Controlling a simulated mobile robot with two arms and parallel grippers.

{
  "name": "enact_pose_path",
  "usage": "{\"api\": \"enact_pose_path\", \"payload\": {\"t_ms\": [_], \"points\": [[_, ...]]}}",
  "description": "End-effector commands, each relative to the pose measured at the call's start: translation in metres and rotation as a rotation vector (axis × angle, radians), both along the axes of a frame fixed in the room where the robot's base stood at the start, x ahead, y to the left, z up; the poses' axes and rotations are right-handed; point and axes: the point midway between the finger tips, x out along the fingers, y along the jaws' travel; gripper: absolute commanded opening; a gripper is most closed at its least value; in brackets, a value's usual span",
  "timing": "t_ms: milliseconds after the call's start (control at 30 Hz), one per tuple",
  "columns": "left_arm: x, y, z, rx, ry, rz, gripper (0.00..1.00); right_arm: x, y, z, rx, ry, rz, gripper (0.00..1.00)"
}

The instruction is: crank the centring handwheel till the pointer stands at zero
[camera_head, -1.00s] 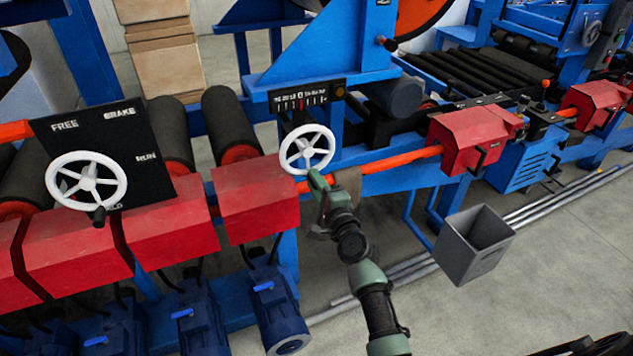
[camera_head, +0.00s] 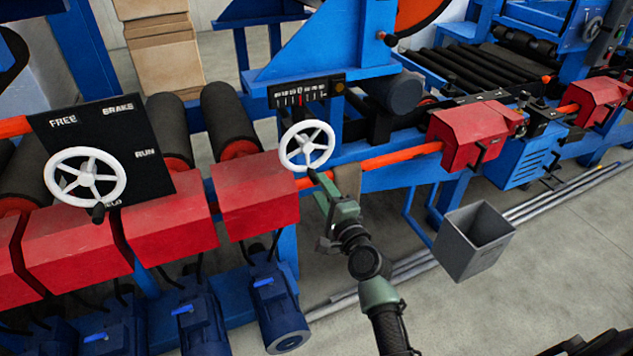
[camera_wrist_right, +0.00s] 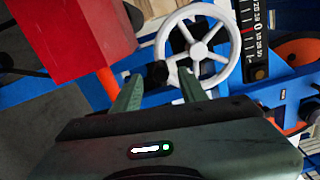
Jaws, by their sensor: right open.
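The white five-spoked centring handwheel (camera_head: 307,146) sits below a black scale plate (camera_head: 285,93) on the blue frame. It also shows in the right wrist view (camera_wrist_right: 228,47), with its dark crank knob (camera_wrist_right: 157,72) at the rim's lower left. A red mark on the scale (camera_wrist_right: 245,32) lies close to the 0; whether it is the pointer is too small to tell. My green right gripper (camera_head: 322,184) is just below the wheel. In the wrist view its open fingers (camera_wrist_right: 160,88) lie either side of the knob, apparently not gripping it. My left gripper is out of view.
A second white handwheel (camera_head: 85,154) stands at left on a black FREE/BRAKE/RUN panel (camera_head: 60,140). Red boxes (camera_head: 262,188) and an orange bar (camera_head: 400,155) flank the centring wheel. A grey bin (camera_head: 462,254) stands right on open floor.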

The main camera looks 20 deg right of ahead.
Motion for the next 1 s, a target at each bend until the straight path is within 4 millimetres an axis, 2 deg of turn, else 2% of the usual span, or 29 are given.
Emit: {"api": "enact_pose_path", "payload": {"t_ms": [100,233,767,867,967,1000], "points": [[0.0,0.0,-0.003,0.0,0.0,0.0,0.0,-0.018,-0.001,-0.002,0.0,0.0,-0.001,0.42],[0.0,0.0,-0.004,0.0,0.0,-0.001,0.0,-0.028,-0.001,-0.001,0.001,0.0,-0.001,0.42],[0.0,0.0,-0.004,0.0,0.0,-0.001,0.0,-0.03,-0.001,-0.002,-0.003,0.004,0.001,0.42],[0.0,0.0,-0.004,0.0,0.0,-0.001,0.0,-0.031,0.004,-0.021,-0.038,0.04,0.01,0.42],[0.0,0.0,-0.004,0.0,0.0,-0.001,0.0,-0.035,0.014,-0.068,-0.129,0.127,0.037,0.42],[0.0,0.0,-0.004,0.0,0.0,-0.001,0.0,-0.04,0.019,-0.094,-0.181,0.174,0.055,0.42]]}}
